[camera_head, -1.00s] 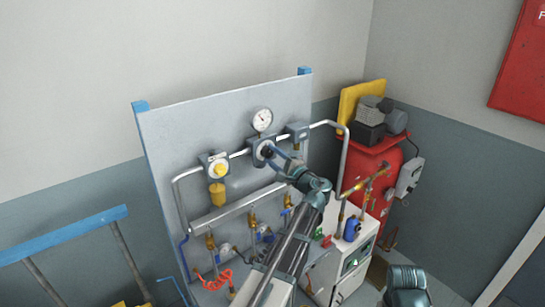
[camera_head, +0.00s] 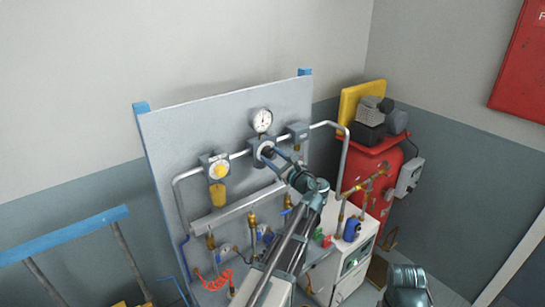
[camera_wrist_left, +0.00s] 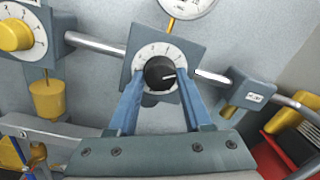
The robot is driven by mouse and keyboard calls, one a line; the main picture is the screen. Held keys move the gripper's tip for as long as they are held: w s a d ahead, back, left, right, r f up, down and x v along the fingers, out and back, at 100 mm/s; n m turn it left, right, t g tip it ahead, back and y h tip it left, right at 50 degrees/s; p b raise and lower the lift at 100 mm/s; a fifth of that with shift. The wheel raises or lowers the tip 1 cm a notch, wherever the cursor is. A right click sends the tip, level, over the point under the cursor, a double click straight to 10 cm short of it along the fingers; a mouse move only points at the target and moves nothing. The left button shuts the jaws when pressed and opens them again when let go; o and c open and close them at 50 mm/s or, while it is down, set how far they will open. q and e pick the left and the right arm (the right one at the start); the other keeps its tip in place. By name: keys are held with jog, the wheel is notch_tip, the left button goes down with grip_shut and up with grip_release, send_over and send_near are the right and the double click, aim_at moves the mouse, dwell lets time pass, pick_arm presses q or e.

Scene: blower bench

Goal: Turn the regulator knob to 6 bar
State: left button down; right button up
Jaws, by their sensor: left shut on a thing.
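The black regulator knob (camera_wrist_left: 160,73) sits at the centre of a white numbered dial (camera_wrist_left: 176,52) on a blue-grey regulator body (camera_wrist_left: 138,50). Its white pointer line points to the right; the numbers are too small to read surely. My left gripper (camera_wrist_left: 161,78) has its two blue fingers on either side of the knob, shut on it. In the head view my left gripper (camera_head: 270,153) reaches the regulator on the panel, and its fingers partly cover the knob. The round pressure gauge (camera_head: 262,120) is above the regulator; its reading is not legible.
A yellow-knobbed unit (camera_head: 216,170) with a yellow bowl is left of the regulator. A small grey block (camera_head: 298,131) is on the pipe to the right. Brass valves and a red coiled hose are below. A red tank (camera_head: 376,165) stands right of the panel.

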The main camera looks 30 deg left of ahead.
pick_arm(q)
jog(key=shift+m, duration=0.6)
jog(key=shift+c, duration=1.6)
grip_release()
jog(key=shift+d, duration=0.1)
jog(key=v, duration=1.3)
jog(key=shift+s+d, duration=0.2)
jog(key=shift+d, duration=0.1)
